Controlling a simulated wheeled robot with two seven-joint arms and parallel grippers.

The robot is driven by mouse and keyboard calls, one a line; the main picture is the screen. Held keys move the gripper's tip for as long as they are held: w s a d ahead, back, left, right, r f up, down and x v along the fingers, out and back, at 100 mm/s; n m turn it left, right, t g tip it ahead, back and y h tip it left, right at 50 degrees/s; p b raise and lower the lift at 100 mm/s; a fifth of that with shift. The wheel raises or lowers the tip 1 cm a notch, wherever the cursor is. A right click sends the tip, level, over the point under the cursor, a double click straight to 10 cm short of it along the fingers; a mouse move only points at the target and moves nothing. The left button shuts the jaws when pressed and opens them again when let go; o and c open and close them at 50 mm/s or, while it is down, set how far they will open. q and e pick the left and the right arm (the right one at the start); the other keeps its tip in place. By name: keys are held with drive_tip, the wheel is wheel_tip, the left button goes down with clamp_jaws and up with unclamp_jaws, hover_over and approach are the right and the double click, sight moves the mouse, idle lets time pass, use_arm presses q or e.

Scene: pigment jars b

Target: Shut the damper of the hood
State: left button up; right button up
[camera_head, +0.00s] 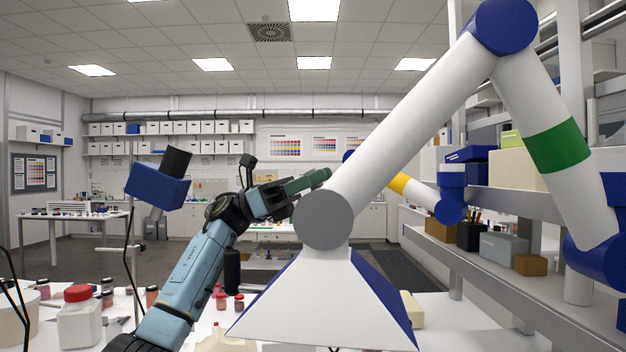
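The hood (310,303) is a white flared funnel with blue sides, low in the middle of the head view. It hangs from a jointed white duct arm (405,130) with blue joints and a green band. A round grey disc (324,219) caps the joint just above the hood. I cannot make out a separate damper handle or its position. My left gripper (308,193) is left of this joint, pointing right. Its dark green fingers look apart, with nothing clearly between them; the upper one reaches the duct's outline. Contact cannot be told. My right gripper is not in view.
A white table below holds a red-lidded jar (79,317) and several small pigment jars at the left. A blue block with a black cylinder (158,189) stands up at left. Grey shelves with boxes (503,248) line the right. A second duct arm with a yellow band (399,183) is behind.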

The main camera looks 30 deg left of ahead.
use_arm(q)
clamp_jaws()
drive_tip(key=m+h+b, duration=0.1)
drive_tip(key=h+b, duration=0.1)
drive_tip(key=b, duration=0.1)
drive_tip(key=a+f+m+h+b, duration=0.1)
drive_tip(key=h+b, duration=0.1)
drive_tip(key=b, duration=0.1)
drive_tip(key=s+a+f+g+h+b, duration=0.1)
drive_tip(key=b, duration=0.2)
drive_tip(key=shift+m+h, duration=0.4)
drive_tip(key=o, duration=0.7)
unclamp_jaws()
drive_tip(key=b+v, duration=0.2)
drive_tip(key=v, duration=1.1)
drive_tip(key=shift+w+a+f, duration=0.1)
drive_tip(key=shift+a+f, duration=0.05)
